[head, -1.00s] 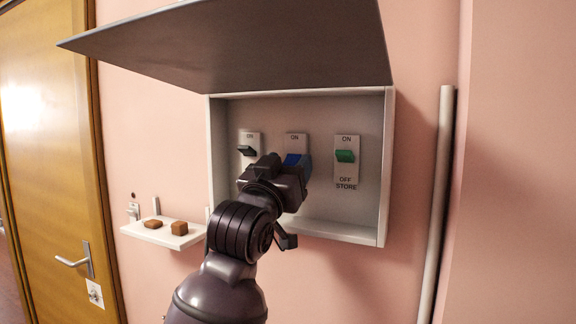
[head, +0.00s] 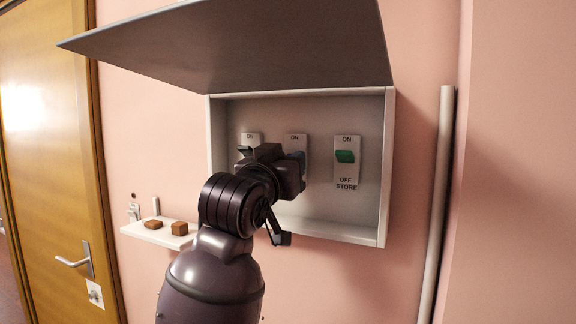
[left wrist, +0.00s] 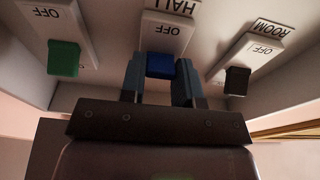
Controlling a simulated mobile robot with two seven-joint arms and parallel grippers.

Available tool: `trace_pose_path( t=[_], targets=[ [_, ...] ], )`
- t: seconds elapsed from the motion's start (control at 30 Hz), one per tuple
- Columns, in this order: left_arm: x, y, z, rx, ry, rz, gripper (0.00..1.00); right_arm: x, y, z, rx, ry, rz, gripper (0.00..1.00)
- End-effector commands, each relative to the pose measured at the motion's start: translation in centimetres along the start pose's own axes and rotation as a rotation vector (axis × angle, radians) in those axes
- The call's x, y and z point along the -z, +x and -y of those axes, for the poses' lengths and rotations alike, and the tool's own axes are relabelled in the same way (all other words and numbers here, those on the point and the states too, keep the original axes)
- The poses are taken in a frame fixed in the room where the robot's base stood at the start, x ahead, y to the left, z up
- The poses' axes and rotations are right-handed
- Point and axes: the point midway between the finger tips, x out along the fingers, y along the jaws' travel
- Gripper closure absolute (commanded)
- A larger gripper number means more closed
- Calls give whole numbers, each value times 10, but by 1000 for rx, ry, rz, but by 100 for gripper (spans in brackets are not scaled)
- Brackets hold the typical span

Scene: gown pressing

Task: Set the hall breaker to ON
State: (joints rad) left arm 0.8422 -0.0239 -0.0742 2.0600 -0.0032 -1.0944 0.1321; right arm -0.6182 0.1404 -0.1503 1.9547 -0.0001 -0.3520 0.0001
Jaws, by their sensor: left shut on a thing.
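The hall breaker (left wrist: 168,34) is the middle one of three in the open wall box. Its blue lever (left wrist: 160,66) sits between the two fingers of my left gripper (left wrist: 159,82), which is shut on it. In the head view my left gripper (head: 290,172) covers most of this breaker; its ON label (head: 295,138) shows above. The OFF and HALL labels read upside down in the left wrist view, with OFF clear of the lever. The lever's exact tilt cannot be told. My right gripper is not in view.
The store breaker with a green lever (head: 345,156) is to the right. The room breaker's black lever (left wrist: 237,81) is on the other side. The box lid (head: 240,45) is raised overhead. A small shelf (head: 150,234) holds two brown blocks; a pipe (head: 437,200) stands right.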

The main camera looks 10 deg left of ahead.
Motion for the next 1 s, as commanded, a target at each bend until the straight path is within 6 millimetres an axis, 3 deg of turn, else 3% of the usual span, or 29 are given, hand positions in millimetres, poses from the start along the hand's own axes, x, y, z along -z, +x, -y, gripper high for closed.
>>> trace_pose_path(
  t=[0.5,1.0],
  targets=[
    [11,2,0,0,1,320,94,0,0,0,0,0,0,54],
    [12,3,0,0,-1,411,94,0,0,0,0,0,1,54]
  ],
)
